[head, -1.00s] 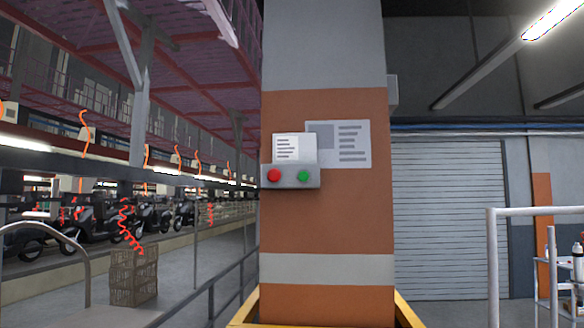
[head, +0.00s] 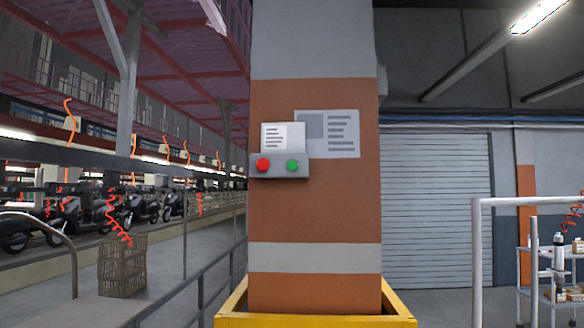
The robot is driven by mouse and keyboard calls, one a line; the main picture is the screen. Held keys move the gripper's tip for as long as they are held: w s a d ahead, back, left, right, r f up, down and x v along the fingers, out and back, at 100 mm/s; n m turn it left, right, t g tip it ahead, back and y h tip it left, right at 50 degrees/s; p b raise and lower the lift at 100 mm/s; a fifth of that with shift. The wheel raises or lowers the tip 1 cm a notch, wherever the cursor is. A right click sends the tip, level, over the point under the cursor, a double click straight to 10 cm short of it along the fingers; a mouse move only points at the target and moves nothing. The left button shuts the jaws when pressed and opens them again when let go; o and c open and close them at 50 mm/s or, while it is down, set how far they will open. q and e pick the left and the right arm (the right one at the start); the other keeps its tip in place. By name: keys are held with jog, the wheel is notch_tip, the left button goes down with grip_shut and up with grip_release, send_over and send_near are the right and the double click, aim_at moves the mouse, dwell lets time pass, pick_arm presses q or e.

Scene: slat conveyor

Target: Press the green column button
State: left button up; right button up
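The green button (head: 292,166) is on the right of a small grey control box (head: 278,173) in the head view. A red button (head: 263,165) is on the left of the same box. The box is fixed to the front of an orange and grey column (head: 315,215), a little left of its middle. Neither of my grippers is in view, and nothing touches the button.
A yellow guard (head: 318,321) surrounds the column's foot. Grey railings (head: 201,290) run at its left. A wicker basket (head: 122,267) stands at the left, with motorcycles (head: 140,208) behind. A white rail frame (head: 477,250) and a cart (head: 562,272) are at the right.

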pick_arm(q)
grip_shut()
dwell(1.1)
